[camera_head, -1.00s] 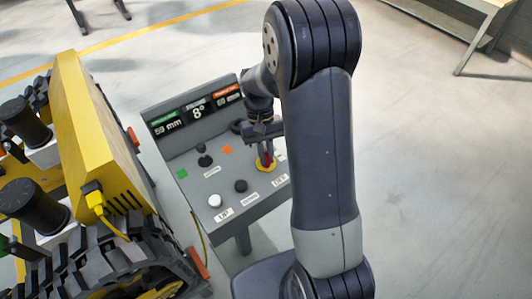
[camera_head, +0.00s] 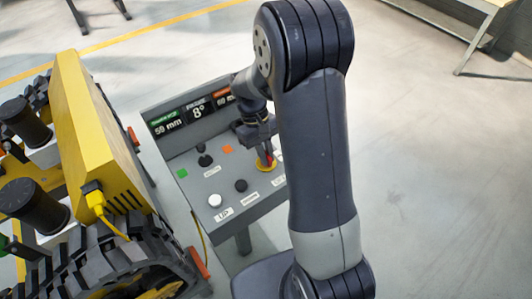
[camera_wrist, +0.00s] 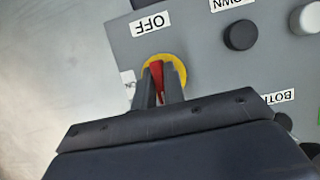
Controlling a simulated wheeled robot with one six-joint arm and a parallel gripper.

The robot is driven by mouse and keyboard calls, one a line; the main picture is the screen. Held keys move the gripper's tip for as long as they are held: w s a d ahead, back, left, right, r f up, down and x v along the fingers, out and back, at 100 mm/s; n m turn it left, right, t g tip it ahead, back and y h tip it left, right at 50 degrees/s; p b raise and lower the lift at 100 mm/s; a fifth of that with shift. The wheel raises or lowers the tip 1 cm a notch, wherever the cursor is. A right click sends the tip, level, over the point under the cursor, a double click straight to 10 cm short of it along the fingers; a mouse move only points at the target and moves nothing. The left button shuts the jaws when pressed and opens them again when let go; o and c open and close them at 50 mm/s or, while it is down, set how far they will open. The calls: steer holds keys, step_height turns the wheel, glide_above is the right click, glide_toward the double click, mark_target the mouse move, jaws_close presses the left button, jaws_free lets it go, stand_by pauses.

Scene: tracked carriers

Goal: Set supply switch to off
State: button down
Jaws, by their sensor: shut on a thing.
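The supply switch is a red handle (camera_wrist: 157,80) on a yellow round plate (camera_wrist: 176,60) at the panel's edge. In the head view the red handle (camera_head: 269,160) shows only in part below my gripper (camera_head: 264,150), with the yellow plate (camera_head: 262,168) under it. In the wrist view my gripper (camera_wrist: 160,88) has its two fingers closed on either side of the red handle. An OFF label (camera_wrist: 150,23) is beside the plate, upside down in the wrist view. The fingers and arm hide part of the switch, so its exact angle is hard to tell.
The grey control panel (camera_head: 205,187) also has a white button (camera_head: 215,200) and black knobs (camera_head: 241,186). A screen strip (camera_head: 197,110) stands at its back, partly behind my arm. A yellow tracked carrier (camera_head: 95,150) stands close on the left.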

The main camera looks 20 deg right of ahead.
steer(key=c, duration=1.5)
jaws_free()
steer(key=b+v, duration=0.1)
steer(key=v, duration=0.9)
steer(key=shift+w+r, duration=0.1)
steer(key=shift+r, duration=0.3)
steer(key=p+x, duration=0.1)
steer(key=x, duration=0.9)
steer(key=shift+f, duration=0.45)
